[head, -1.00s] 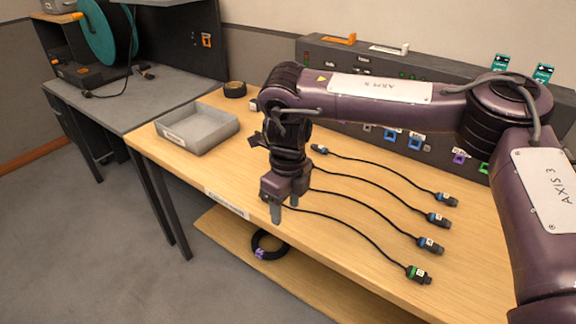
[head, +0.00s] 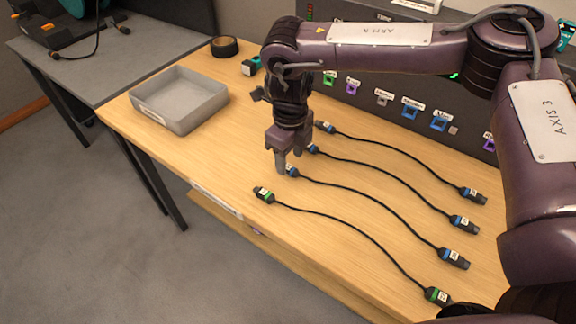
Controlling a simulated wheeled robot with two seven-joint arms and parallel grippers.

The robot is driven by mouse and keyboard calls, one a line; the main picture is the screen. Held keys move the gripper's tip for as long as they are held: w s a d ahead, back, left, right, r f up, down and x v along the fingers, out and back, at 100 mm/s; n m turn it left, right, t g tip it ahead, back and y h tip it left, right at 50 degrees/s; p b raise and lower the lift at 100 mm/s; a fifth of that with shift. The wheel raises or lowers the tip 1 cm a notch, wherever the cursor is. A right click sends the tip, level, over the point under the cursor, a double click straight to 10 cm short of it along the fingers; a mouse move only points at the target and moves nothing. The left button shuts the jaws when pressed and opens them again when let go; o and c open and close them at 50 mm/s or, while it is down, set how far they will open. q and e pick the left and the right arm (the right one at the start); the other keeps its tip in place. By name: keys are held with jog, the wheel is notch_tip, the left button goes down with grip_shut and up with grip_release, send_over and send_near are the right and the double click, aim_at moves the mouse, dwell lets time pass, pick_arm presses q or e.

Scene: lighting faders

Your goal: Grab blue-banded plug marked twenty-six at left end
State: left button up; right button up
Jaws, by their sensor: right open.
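Several black cables lie side by side on the wooden table, with labelled plugs at both ends. Three have blue bands at their left ends: a far plug (head: 326,127), a middle plug (head: 313,148) and a nearer plug (head: 292,171). The left plug nearest the front edge (head: 263,194) has a green band. The numbers are too small to read, so I cannot tell which is twenty-six. My right gripper (head: 294,165) is open, pointing down over the nearer blue-banded plug, which its fingers partly cover. I cannot tell whether they touch it. My left gripper is not in view.
A grey open tray (head: 158,115) stands at the table's left end, with a black tape roll (head: 224,46) behind it. A dark panel with coloured sockets (head: 410,108) runs along the back. Wood between tray and plugs is clear.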

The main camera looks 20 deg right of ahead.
aim_at(290, 167)
notch_tip(290, 167, down, 3)
jog(key=shift+d+r, duration=0.1)
jog(key=shift+r, duration=0.05)
jog(key=shift+f, duration=0.25)
jog(key=shift+c, duration=0.3)
jog(key=c, duration=1)
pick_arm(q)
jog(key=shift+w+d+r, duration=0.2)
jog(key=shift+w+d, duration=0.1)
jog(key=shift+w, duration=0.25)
pick_arm(e)
jog(key=shift+w+r, duration=0.1)
